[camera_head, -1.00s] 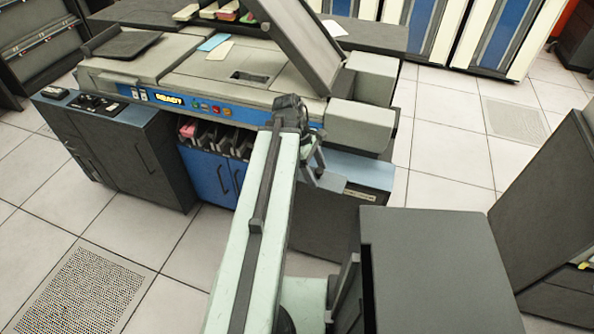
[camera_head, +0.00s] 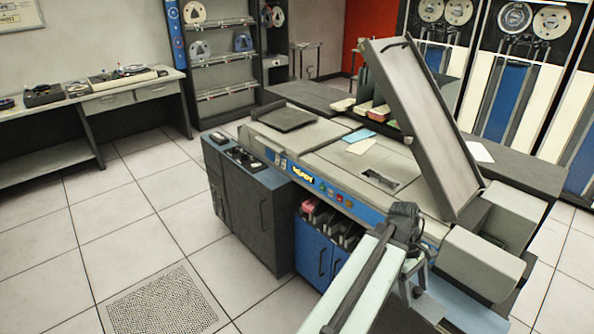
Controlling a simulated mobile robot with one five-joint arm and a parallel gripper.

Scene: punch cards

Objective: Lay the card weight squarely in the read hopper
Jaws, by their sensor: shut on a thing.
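My gripper (camera_head: 417,287) is at the lower right, just in front of the right end of the blue-and-grey card machine (camera_head: 325,150). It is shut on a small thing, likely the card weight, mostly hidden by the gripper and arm. On the machine's top, a dark flat tray-like plate (camera_head: 284,117) lies at the left. A long grey panel (camera_head: 425,125) stands sloped at the right. A dark rectangular recess (camera_head: 379,180) lies left of its foot. I cannot tell for certain which part is the read hopper.
A blue card (camera_head: 358,135) and a cream card (camera_head: 361,146) lie on the machine top. Grey boxy housings (camera_head: 480,262) stand at its right end, close to my gripper. Tape cabinets (camera_head: 520,90) stand behind. The tiled floor (camera_head: 130,220) at the left is clear.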

